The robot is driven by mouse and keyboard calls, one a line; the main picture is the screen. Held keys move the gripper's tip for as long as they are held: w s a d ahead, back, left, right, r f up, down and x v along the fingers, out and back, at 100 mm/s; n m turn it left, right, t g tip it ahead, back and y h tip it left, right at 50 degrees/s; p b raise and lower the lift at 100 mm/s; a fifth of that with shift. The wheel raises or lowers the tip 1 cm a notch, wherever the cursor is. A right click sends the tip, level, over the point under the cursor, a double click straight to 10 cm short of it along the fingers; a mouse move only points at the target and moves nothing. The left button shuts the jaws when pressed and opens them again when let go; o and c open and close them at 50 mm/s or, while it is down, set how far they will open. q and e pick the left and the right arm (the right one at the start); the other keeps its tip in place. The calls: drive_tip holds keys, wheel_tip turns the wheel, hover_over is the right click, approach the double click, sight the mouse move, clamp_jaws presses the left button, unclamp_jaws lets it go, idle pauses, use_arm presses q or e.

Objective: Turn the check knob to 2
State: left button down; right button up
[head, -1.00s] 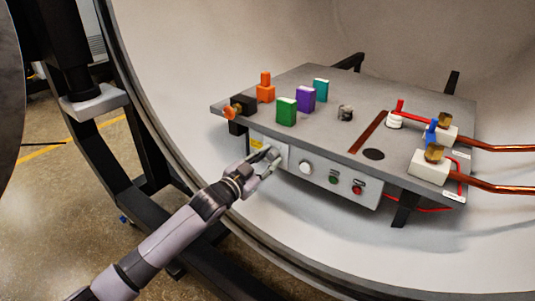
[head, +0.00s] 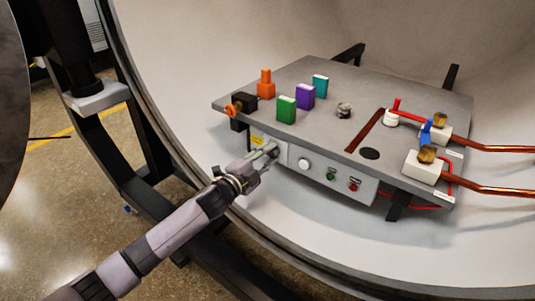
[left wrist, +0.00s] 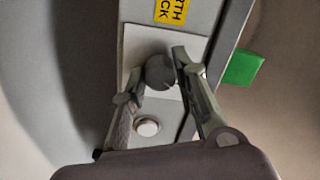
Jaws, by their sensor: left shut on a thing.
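The check knob (left wrist: 160,72) is a dark grey round knob on a pale plate of the control panel, beside a yellow label whose visible letters read "RTH" and "CK". My left gripper (left wrist: 158,68) has a finger on each side of the knob and is shut on it. In the head view my left gripper (head: 270,153) reaches the left end of the panel's front face (head: 318,172) and mostly hides the knob. I cannot read any position marks around the knob. My right gripper is not in view.
Right of the knob are a white round button (head: 304,165), a green button (head: 331,177) and a red button (head: 354,187). Coloured blocks, including a green one (head: 286,110), stand on the grey plate (head: 325,95) above. The curved chamber wall (head: 200,60) surrounds it.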

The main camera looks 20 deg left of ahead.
use_arm(q)
drive_tip(key=shift+m, duration=0.4)
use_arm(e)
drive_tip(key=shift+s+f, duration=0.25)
use_arm(q)
drive_tip(key=c, duration=1.3)
unclamp_jaws()
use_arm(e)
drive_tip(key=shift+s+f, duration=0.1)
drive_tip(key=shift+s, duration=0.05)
use_arm(q)
drive_tip(key=v, duration=1.2)
